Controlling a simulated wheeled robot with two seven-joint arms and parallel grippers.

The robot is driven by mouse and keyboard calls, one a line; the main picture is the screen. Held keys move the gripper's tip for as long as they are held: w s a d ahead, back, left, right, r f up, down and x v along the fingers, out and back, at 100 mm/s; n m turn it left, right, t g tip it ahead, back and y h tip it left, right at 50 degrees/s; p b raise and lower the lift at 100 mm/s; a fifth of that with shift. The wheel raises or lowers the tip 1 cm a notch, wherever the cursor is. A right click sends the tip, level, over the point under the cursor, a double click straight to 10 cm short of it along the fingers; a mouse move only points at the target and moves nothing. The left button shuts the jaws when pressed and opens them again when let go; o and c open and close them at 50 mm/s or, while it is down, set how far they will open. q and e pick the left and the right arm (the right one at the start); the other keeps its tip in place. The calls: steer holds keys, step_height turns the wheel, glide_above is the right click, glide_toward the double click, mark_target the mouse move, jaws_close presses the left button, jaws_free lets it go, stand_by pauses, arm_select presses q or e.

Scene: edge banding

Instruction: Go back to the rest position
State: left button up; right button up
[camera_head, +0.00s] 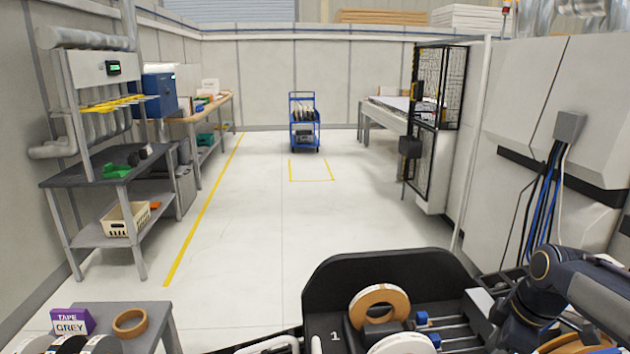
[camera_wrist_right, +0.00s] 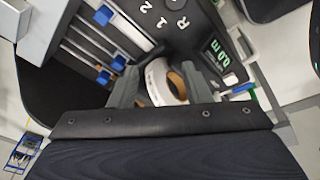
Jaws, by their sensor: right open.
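My right arm (camera_head: 548,285) reaches in from the right over the black machine (camera_head: 385,268) in the head view; its gripper is cut off or hidden there. In the right wrist view my right gripper (camera_wrist_right: 160,75) is open. A white-faced roll with a tan core (camera_wrist_right: 163,84) shows between and beyond its fingers; I cannot tell how far below them it is. My left gripper is not in view.
A tan tape roll (camera_head: 379,306) stands on the machine. A side table (camera_head: 155,318) at lower left bears a purple tape box (camera_head: 72,320) and a brown ring (camera_head: 130,323). A blue cart (camera_head: 304,130) stands far back. The middle floor is clear.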

steer(key=s+a+f+m+t+y, duration=0.1)
steer(key=s+a+m, duration=0.5)
steer(key=s, duration=0.4)
steer(key=s+a+f+m+t+y, duration=0.1)
steer(key=s+a+m+t, duration=0.1)
steer(key=s+a+m, duration=0.5)
steer(key=s, duration=0.2)
steer(key=shift+s+f, duration=0.35)
steer(key=shift+c, duration=0.4)
steer(key=shift+c, duration=0.4)
